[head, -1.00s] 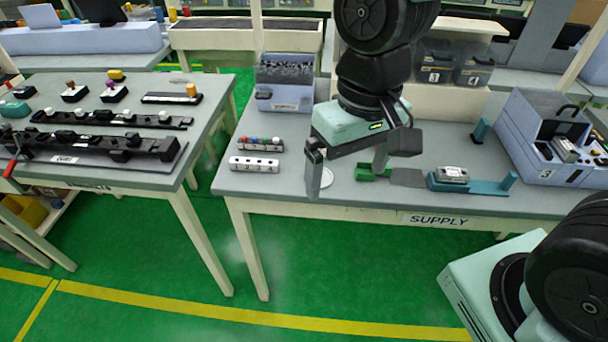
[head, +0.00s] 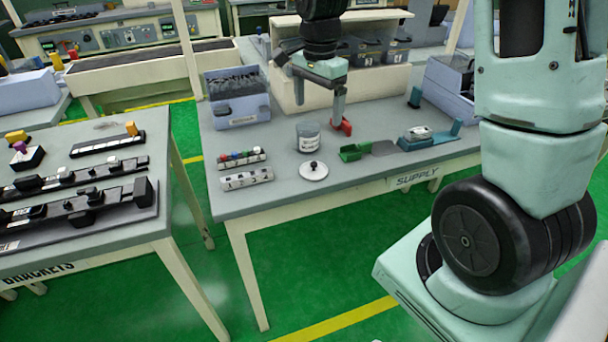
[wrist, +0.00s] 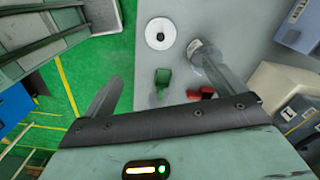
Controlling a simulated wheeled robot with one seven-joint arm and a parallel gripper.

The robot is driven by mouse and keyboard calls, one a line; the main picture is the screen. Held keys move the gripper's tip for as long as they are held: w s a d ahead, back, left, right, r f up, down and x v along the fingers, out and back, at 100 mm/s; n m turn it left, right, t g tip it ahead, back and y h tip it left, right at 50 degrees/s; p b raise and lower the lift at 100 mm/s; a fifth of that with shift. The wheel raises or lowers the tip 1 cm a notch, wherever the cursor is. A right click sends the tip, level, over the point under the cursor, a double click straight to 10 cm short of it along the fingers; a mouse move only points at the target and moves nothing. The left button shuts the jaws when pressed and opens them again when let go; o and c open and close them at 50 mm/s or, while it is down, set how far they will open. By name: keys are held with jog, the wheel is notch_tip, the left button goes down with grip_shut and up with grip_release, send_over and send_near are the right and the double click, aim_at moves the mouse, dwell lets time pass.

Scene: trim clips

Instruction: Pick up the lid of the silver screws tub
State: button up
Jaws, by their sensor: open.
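A round white lid (head: 314,171) with a black knob lies flat on the supply table, in front of a small clear tub (head: 308,138) with a white label. The label is too small to read. In the wrist view the lid (wrist: 160,33) is at the top middle, with the tub (wrist: 193,46) just right of it. My gripper (head: 319,110) is open and empty, pointing down above the table, behind and slightly right of the lid. In the wrist view the gripper (wrist: 158,68) has its right finger overlapping the tub's edge; whether they touch I cannot tell.
A green fixture (head: 355,151) stands right of the lid, and a red piece (head: 342,127) is by my right finger. Two peg strips (head: 246,179) lie to the left. A grey bin (head: 237,98) stands at the back left. The table in front of the lid is clear.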

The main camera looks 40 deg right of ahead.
jog(key=p, duration=0.1)
send_over(316, 163)
notch_tip(316, 163, down, 12)
jog(key=shift+r, duration=0.25)
jog(key=shift+w+d+f+p, duration=0.1)
jog(key=shift+f+p, duration=0.35)
jog(key=shift+f, duration=0.9)
jog(key=shift+w+d+f+p, duration=0.1)
jog(key=shift+f+p, duration=0.35)
jog(key=shift+f, duration=0.9)
jog(key=c, duration=1)
